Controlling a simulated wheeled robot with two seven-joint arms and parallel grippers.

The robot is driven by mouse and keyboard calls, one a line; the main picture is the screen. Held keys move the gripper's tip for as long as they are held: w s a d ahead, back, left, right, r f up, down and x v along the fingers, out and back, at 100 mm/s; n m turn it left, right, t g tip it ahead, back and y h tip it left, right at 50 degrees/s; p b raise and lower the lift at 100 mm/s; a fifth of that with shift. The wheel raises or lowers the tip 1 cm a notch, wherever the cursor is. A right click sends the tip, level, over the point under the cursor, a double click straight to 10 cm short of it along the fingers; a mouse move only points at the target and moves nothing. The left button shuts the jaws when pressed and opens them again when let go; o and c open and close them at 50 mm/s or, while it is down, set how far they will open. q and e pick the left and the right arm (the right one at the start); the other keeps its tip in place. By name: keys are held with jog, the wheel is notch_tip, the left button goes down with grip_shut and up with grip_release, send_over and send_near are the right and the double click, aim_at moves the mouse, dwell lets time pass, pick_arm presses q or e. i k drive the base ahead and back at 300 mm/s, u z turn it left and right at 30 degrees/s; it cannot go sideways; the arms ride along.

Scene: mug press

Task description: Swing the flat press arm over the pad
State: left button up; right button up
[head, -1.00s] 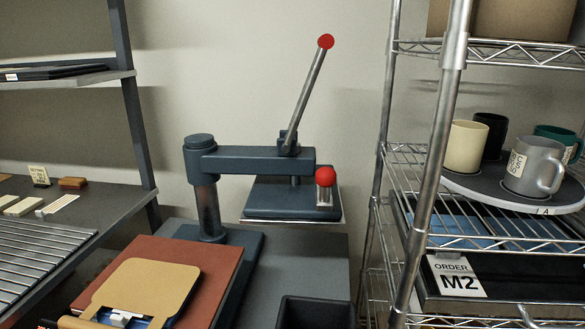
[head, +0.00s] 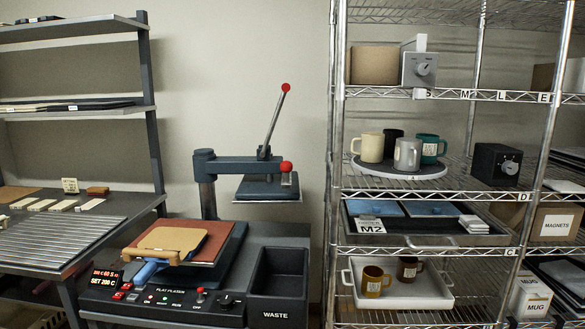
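The flat press stands in the middle of the head view. Its dark blue arm (head: 238,165) reaches right from the top of a post (head: 207,190) and carries a flat heating plate (head: 266,188). A slanted lever (head: 274,122) with a red ball and a short upright grip (head: 287,172) with another red ball stand on the arm. The plate hangs behind and right of the reddish-brown pad (head: 219,243), not over it. A tan piece (head: 172,239) with a blue part (head: 148,270) at its front lies on the pad. Neither gripper shows.
A black waste bin (head: 282,285) stands right of the pad, and a control panel (head: 165,298) with a red display is in front. A wire rack (head: 332,200) with mugs and trays stands right. A shelf unit with a slatted surface (head: 60,245) stands left.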

aim_at(207, 169)
jog(key=z, duration=0.75)
jog(key=i, duration=0.4)
